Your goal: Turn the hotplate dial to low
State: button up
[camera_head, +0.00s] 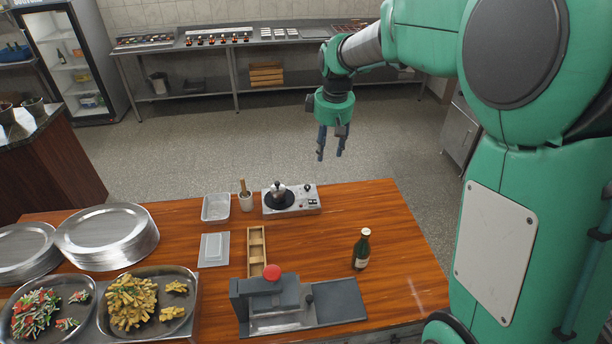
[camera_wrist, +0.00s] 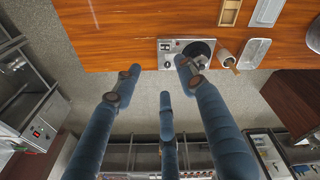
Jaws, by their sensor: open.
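The hotplate (camera_head: 305,208) is a small silver unit near the far edge of the wooden table, with a round dark plate at its left and controls at its right. A small metal pot (camera_head: 279,190) stands on the plate. The dial (camera_head: 307,188) is a small dark knob at the right of the hotplate; its setting is too small to read. In the wrist view the hotplate (camera_wrist: 171,62) is at the top middle, partly hidden by a finger. My gripper (camera_head: 331,152) is open and empty, fingers pointing down, in the air beyond the table's far edge, apart from the hotplate.
A green bottle (camera_head: 362,249), a wooden box (camera_head: 256,245) and a grey press (camera_head: 262,303) are nearer. The table right of the hotplate is bare.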

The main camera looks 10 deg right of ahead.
jog(key=w+a+f+n+g+p, duration=0.1)
jog(key=w+f+p, duration=0.15)
jog(key=w, duration=0.25)
jog(key=w+a+f+n+p, duration=0.1)
jog(key=w+f+p, duration=0.15)
jog(key=w, duration=0.25)
jog(key=n+g+p, duration=0.1)
jog(key=n+p, duration=0.2)
jog(key=p, duration=0.2)
send_over(307, 186)
notch_tip(307, 186, down, 12)
jog(key=shift+f, duration=0.15)
notch_tip(307, 186, down, 13)
jog(key=shift+f+p, duration=0.2)
jog(key=shift+p, duration=1)
jog(key=shift+c, duration=0.5)
grip_shut()
